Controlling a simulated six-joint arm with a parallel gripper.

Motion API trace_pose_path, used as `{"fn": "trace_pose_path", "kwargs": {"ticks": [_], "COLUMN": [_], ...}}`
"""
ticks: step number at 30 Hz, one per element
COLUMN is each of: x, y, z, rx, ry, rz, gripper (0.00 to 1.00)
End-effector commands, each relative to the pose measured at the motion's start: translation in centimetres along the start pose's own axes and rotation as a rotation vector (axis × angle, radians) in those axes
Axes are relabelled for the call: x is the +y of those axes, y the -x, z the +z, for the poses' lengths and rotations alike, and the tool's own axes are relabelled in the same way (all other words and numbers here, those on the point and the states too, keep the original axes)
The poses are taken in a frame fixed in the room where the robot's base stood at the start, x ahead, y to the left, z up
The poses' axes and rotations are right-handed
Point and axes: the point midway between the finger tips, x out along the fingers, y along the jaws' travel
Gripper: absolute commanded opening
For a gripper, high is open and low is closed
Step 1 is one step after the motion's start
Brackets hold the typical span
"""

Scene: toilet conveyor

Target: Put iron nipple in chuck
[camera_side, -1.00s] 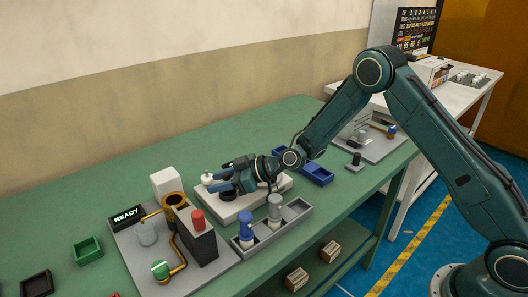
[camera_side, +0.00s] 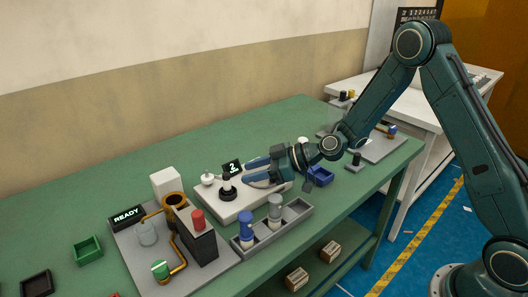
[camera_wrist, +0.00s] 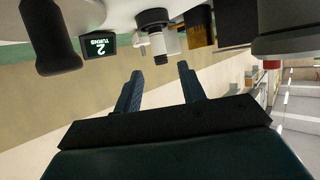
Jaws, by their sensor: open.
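A black round chuck (camera_side: 228,194) sits on a white base plate (camera_side: 262,206) in the side view. A small dark grey piece, apparently the iron nipple (camera_side: 226,180), stands upright in it. In the wrist view, which is upside down, the chuck (camera_wrist: 152,18) is at the top middle with the nipple (camera_wrist: 156,44) pointing out of it. My gripper (camera_side: 248,173) is open and empty, to the right of the chuck and apart from it. Its two fingers also show apart in the wrist view (camera_wrist: 158,76). A small display (camera_side: 232,167) behind the chuck reads 2 TURNS.
A grey tray (camera_side: 296,212) in front holds a blue fitting (camera_side: 246,226) and a grey one (camera_side: 275,207). At left, a station has a READY sign (camera_side: 127,216) and a red button (camera_side: 198,220). A blue bin (camera_side: 320,176) lies beneath my wrist. The rear green table is clear.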

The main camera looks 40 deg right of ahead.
Motion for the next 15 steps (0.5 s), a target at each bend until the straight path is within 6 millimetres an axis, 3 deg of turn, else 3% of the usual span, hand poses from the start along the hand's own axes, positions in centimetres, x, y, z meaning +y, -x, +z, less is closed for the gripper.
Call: {"fn": "trace_pose_path", "kwargs": {"ticks": [6, 15], "x": [0.0, 0.0], "y": [1.9, 2.2], "z": [0.0, 0.0], "rx": [0.000, 0.001], "ry": [-0.001, 0.000], "rz": [0.001, 0.000], "gripper": [0.40, 0.40]}}
